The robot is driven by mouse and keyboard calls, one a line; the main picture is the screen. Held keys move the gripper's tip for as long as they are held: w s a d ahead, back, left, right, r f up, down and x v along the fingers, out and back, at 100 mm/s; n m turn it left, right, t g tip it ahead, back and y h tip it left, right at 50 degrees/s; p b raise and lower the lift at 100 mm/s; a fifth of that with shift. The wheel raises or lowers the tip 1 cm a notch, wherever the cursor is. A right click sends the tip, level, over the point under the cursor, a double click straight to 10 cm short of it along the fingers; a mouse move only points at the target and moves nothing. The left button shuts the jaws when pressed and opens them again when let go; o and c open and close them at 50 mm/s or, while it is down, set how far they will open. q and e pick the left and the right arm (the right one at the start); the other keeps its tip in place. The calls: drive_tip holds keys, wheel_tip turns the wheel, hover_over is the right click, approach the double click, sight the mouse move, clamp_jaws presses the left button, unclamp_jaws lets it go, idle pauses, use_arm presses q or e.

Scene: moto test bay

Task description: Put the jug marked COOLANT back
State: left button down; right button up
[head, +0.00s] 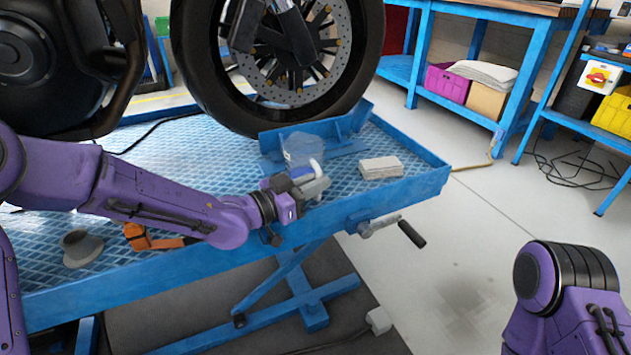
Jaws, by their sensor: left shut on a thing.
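A pale, see-through jug (301,149) with a blue band and a white part at its right side is at the front of the blue lift table, by the motorcycle's wheel. No marking on it can be read from here. My left gripper (304,184) is at the near side of the jug, shut on it, and hides its lower part. I cannot tell whether the jug's base touches the table. My right arm shows at the lower right, but its gripper is out of the picture.
The blue lift table (210,160) has a raised rim and a wheel chock (345,124). A folded cloth (380,168) lies right of the jug. A grey funnel-like piece (80,247) and an orange tool (140,238) lie left. A crank handle (410,234) sticks out in front.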

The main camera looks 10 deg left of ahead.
use_arm(q)
drive_tip(key=shift+f+b, duration=0.45)
drive_tip(key=shift+f, duration=0.1)
idle(0.6)
drive_tip(key=c, duration=1.1)
unclamp_jaws()
drive_tip(key=shift+s+a, duration=0.1)
drive_tip(key=shift+a, duration=0.1)
drive_tip(key=p+v, duration=0.3)
drive_tip(key=v, duration=0.7)
